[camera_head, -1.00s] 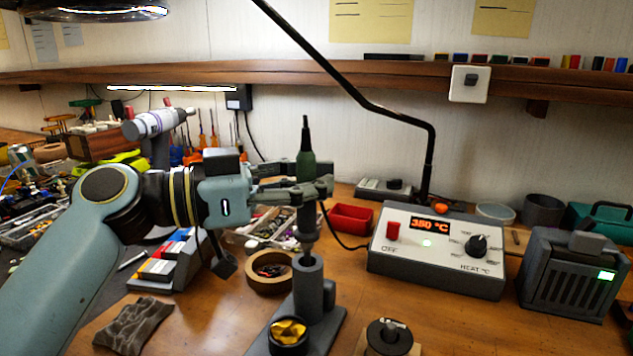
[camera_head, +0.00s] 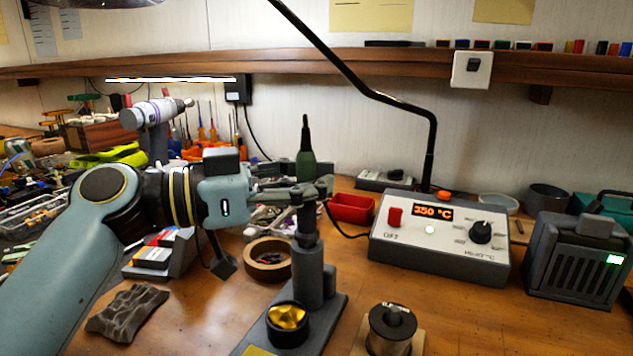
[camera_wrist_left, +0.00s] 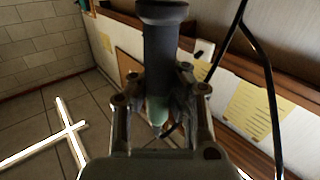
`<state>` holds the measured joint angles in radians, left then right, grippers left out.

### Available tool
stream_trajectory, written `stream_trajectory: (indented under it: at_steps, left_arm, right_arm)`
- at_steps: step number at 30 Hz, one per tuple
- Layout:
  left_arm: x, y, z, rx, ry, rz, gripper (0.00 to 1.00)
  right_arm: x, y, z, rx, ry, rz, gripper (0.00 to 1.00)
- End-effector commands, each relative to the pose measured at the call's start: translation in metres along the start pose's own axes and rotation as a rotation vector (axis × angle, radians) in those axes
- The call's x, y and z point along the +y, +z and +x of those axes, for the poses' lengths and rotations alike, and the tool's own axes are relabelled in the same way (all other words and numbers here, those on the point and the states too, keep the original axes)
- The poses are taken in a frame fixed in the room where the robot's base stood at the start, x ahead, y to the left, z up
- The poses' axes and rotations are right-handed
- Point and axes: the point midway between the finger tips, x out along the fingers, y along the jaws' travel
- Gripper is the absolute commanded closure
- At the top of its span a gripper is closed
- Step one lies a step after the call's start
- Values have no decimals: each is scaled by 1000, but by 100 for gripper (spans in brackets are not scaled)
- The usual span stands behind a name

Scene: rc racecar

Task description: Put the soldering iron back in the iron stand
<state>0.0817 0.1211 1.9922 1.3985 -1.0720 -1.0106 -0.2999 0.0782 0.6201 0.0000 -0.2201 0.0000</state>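The soldering iron (camera_head: 306,165) has a green handle, a black upper end and a dark lower grip. It stands upright in my left gripper (camera_head: 312,190), whose fingers close around it. The iron stand (camera_head: 309,275) has a dark grey upright tube on a flat base. The iron's lower end is at the tube's mouth; its tip is hidden, seemingly inside the tube. My right gripper is not in view.
A pot with brass wool (camera_head: 287,318) sits on the stand's base. A solder spool (camera_head: 391,328) is to the right. The soldering station (camera_head: 440,240) reads 350 °C. A tape ring (camera_head: 268,262) and a grey cloth (camera_head: 127,312) lie left.

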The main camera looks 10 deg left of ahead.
Motion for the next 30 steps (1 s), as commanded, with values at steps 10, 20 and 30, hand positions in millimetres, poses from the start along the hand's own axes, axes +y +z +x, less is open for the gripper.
stream_trajectory:
  at_steps: [10,20,30]
  left_arm:
    - [0,7,0,0,0,0,100]
    - [0,6,0,0,0,0,76]
    - [0,7,0,0,0,0,57]
  right_arm:
    - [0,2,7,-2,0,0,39]
    - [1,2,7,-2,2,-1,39]
    - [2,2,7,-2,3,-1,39]
